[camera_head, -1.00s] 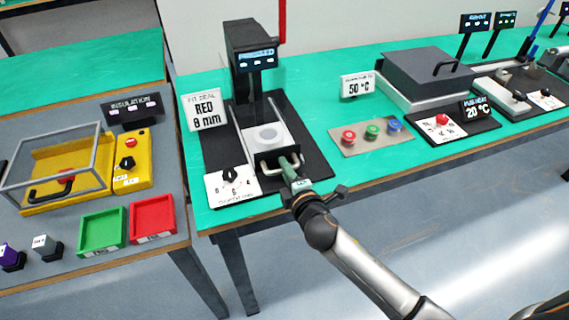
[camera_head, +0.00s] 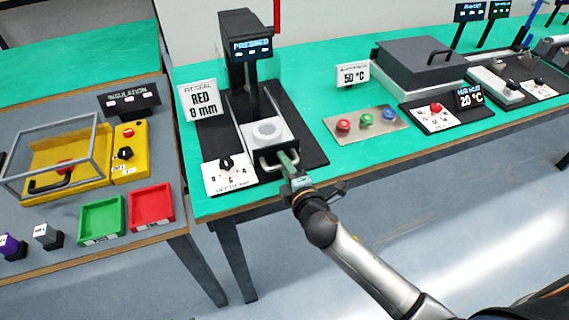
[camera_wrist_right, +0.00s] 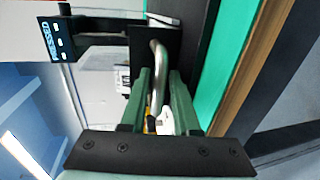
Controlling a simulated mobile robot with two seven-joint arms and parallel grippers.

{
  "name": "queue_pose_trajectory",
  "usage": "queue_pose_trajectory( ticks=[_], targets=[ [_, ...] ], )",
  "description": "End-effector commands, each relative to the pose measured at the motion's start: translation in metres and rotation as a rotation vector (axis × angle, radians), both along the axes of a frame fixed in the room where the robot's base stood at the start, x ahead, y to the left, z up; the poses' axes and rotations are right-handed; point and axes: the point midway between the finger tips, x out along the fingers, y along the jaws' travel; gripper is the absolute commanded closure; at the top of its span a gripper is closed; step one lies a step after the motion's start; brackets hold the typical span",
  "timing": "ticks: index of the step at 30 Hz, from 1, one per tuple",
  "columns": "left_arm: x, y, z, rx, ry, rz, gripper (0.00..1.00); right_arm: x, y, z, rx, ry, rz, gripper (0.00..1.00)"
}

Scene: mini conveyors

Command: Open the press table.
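The press (camera_head: 250,40) is a black column with a lit display reading "PRESSED". Its press table (camera_head: 285,133) is a pale sliding block with a round white piece (camera_head: 267,131) on top, standing forward of the column on a black base. A metal bar handle (camera_head: 266,163) is on its dark front plate. My right gripper (camera_head: 285,158) reaches in from the front at this handle. In the right wrist view, the green fingers (camera_wrist_right: 160,85) stand close on both sides of the bar (camera_wrist_right: 158,60) and look shut on it. My left gripper is not in view.
A dial panel (camera_head: 230,174) lies left of the press table. A button plate (camera_head: 366,123) and a grey lidded box (camera_head: 425,65) stand to the right. Green (camera_head: 102,218) and red (camera_head: 151,207) trays are on the left table. The floor in front is open.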

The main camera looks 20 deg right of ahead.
Motion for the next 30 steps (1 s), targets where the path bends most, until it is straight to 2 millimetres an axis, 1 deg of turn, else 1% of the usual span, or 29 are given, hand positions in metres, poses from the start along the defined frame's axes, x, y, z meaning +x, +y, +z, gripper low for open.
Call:
queue_pose_trajectory(
  ticks=[5,8,11,16,21,27,30],
  targets=[
    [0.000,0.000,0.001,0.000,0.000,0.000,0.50,-0.001,0.000,0.001,0.000,0.000,0.000,0.70],
    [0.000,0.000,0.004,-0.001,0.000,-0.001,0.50,-0.008,0.000,0.003,0.000,0.001,0.001,0.70],
    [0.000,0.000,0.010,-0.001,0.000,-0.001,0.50,-0.021,0.000,0.006,0.000,0.002,0.001,0.70],
    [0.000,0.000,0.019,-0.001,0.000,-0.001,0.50,-0.053,-0.002,0.013,0.002,0.003,0.001,0.70],
    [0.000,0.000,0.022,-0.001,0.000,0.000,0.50,-0.084,-0.003,0.018,0.002,0.003,0.001,0.70],
    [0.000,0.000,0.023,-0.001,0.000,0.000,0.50,-0.110,-0.004,0.023,0.001,0.002,0.000,0.70],
    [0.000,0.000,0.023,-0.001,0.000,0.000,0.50,-0.118,-0.004,0.025,0.001,0.001,0.000,0.70]
  ],
)
